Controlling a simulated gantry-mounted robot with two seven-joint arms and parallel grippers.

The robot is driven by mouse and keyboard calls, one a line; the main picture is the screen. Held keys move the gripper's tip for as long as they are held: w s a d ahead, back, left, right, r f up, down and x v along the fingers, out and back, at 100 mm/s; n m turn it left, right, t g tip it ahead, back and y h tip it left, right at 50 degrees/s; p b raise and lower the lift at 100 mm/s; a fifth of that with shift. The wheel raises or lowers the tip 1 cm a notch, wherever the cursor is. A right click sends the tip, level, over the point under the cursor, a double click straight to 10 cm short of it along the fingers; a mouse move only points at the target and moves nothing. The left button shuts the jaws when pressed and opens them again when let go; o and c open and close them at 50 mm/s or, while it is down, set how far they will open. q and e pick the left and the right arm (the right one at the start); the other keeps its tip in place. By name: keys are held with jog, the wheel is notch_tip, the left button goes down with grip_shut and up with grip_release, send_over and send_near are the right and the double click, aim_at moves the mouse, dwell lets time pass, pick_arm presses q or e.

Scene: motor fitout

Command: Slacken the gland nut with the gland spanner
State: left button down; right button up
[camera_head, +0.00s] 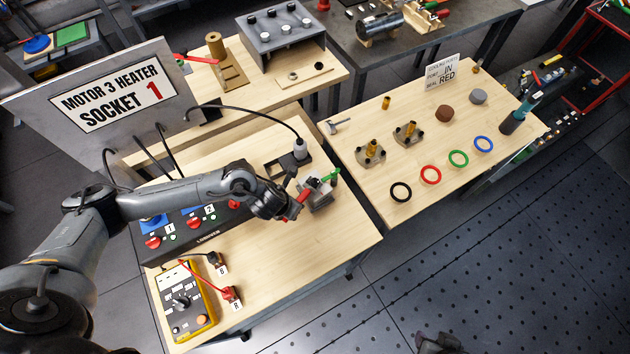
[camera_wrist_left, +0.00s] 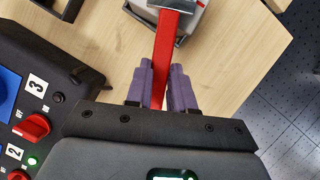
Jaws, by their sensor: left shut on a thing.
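My left gripper (camera_head: 291,208) is over the front bench, at the right of the black socket panel. In the left wrist view its purple fingers (camera_wrist_left: 167,88) are shut on the red handle of the gland spanner (camera_wrist_left: 167,60). In the head view the red spanner (camera_head: 304,196) reaches to a small grey unit (camera_head: 322,200) with dark and green parts. The gland nut cannot be made out there, nor whether the spanner head is around it. A dark shape at the bottom edge may be my right gripper (camera_head: 437,344).
The socket panel (camera_head: 180,248) with red switches lies below my left arm. A grey cable plug (camera_head: 300,149) stands behind the gripper. Coloured rings and brass fittings are on the right bench (camera_head: 385,180).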

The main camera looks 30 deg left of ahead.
dwell(0.4)
pick_arm(q)
jog(key=shift+d+n+y+p, duration=0.3)
jog(key=shift+d+n+p, duration=0.2)
jog(key=shift+n+p, duration=0.1)
jog(key=shift+d+r, duration=0.1)
jog(key=shift+d, duration=0.1)
jog(key=shift+d+n+p, duration=0.35)
jog(key=shift+n+p, duration=0.15)
jog(key=shift+p, duration=0.1)
jog(key=shift+s, duration=0.1)
dwell(0.8)
jog(key=shift+s+d, duration=0.15)
jog(key=shift+s, duration=1.7)
